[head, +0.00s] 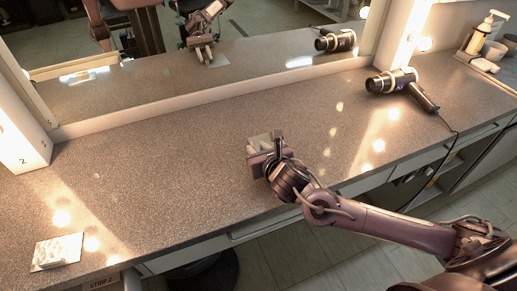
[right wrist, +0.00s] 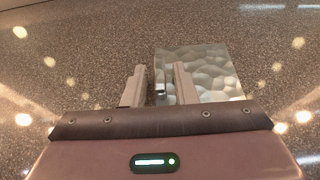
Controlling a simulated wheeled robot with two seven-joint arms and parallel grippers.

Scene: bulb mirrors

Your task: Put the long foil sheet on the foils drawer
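A shiny dimpled foil sheet (right wrist: 212,68) is under and beyond my right gripper in the right wrist view. In the head view this sheet (head: 256,139) shows only in part, behind the gripper. My right gripper (right wrist: 160,82) has its fingers apart. The right finger overlaps the sheet, and the sheet's left edge shows in the gap; I cannot tell if they touch. It also shows in the head view (head: 258,152). A second foil sheet (head: 57,252) lies at the counter's front left. I cannot tell which is longer. No foils drawer label is readable. My left gripper is not in view.
The speckled counter (head: 150,150) is mostly clear. A hair dryer (head: 393,82) with a trailing cord lies at the right. A mirror (head: 270,50) runs along the back. A drawer label (head: 103,284), apparently reading "STRIPS", shows at the bottom left. Bottles stand far right.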

